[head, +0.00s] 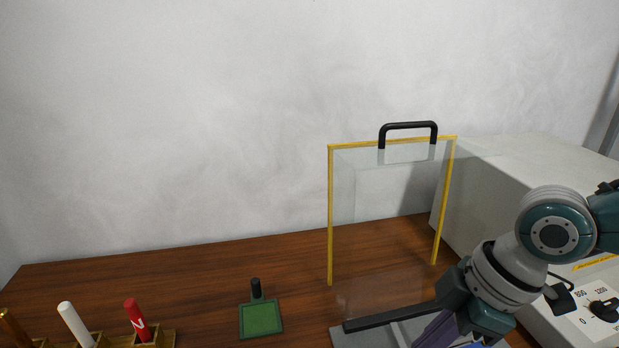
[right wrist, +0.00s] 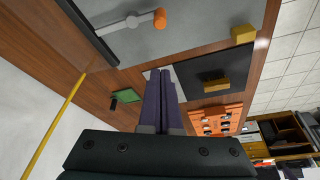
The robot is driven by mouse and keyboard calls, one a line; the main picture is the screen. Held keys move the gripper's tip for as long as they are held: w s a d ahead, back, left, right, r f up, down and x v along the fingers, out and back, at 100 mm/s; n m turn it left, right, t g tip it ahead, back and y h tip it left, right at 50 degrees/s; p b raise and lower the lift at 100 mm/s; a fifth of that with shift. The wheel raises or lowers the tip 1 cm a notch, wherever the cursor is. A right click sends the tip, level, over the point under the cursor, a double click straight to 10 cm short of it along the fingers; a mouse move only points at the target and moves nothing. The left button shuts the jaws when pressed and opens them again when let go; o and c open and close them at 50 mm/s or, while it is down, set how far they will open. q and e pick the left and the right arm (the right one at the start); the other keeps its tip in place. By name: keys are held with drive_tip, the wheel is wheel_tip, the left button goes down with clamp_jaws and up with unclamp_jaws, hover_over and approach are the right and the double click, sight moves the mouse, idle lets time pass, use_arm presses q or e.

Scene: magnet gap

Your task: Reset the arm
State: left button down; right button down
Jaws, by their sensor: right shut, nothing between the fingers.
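My right arm comes in from the right in the head view. Its gripper, with purple fingers (head: 435,332), is low in front of the clear yellow-edged shield, partly cut off by the frame's bottom edge. In the right wrist view the two purple fingers (right wrist: 162,98) lie together, shut, with nothing between them. The clear shield (head: 392,200) stands upright with a black handle (head: 409,126) on top. A grey plate (head: 375,338) with a dark bar (head: 390,317) along its edge lies beside the gripper. My left gripper is not in view.
A white machine (head: 520,190) with a dial (head: 604,310) stands at right. A green pad (head: 261,319) and a rack with white (head: 75,323) and red (head: 135,318) sticks are at left. The wrist view shows an orange-knobbed lever (right wrist: 159,18) and an orange rack (right wrist: 212,121).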

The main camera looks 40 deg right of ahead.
drive_tip(key=shift+s+r, duration=0.1)
drive_tip(key=shift+r, duration=0.25)
idle(0.3)
drive_tip(key=s+a+r+m, duration=0.1)
drive_tip(key=s+a+r, duration=0.15)
drive_tip(key=a, duration=0.35)
drive_tip(key=s+a+r+m, duration=0.1)
drive_tip(key=s+a, duration=0.2)
drive_tip(key=a, duration=0.4)
wheel_tip(320, 180, up, 41)
drive_tip(key=s+d+m+h+p, duration=0.1)
drive_tip(key=m+p, duration=0.3)
drive_tip(key=p, duration=3.3)
drive_tip(key=shift+s+d+t+h, duration=0.4)
drive_tip(key=shift+d+h, duration=0.15)
drive_tip(key=shift+h, duration=0.15)
